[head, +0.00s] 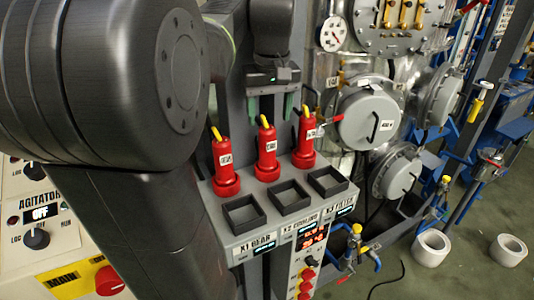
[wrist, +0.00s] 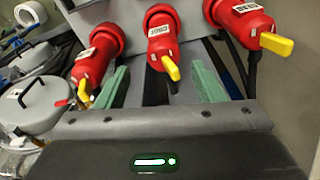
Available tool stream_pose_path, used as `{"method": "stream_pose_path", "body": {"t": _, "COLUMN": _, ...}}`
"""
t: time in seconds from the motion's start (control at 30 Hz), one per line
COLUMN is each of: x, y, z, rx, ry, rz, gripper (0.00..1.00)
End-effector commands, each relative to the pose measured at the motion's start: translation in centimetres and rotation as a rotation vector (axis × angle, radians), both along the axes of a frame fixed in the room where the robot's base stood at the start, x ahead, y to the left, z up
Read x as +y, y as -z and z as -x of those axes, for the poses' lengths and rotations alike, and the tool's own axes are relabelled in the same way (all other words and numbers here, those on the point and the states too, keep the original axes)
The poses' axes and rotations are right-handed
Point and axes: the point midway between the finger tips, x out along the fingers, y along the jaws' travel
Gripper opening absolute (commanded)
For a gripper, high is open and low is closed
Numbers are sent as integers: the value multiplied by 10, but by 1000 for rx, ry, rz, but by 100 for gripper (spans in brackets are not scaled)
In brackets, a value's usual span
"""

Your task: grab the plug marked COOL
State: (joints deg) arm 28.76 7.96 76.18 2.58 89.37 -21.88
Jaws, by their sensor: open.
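Three red plugs with yellow tops and small white labels stand in a row on the grey panel. The middle plug (head: 266,158), above the socket marked X2 COOLING, seems to be the COOL one, but its label is too small to read surely. It also shows at the top centre of the wrist view (wrist: 160,28). My gripper (head: 270,108) is open and empty, its green fingers pointing down just behind and above the middle plug. In the wrist view the fingers (wrist: 158,68) are spread on either side of the middle plug's yellow top, apart from it.
The left plug (head: 224,168) and right plug (head: 305,142) stand close on both sides of the middle one. Empty square sockets (head: 290,197) lie in front. A grey round hatch (head: 368,118) and steel vessel are at the right. My arm covers the left.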

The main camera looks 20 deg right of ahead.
Motion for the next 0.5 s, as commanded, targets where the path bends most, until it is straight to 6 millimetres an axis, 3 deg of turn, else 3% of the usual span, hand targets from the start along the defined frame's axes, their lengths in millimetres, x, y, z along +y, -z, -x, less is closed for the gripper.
{"method": "stream_pose_path", "body": {"t": 0.33, "x": 5, "y": 42, "z": 1, "rx": 4, "ry": 0, "rz": -2, "gripper": 62}}
{"method": "stream_pose_path", "body": {"t": 0.5, "x": 5, "y": 51, "z": 0, "rx": 2, "ry": 0, "rz": -1, "gripper": 62}}
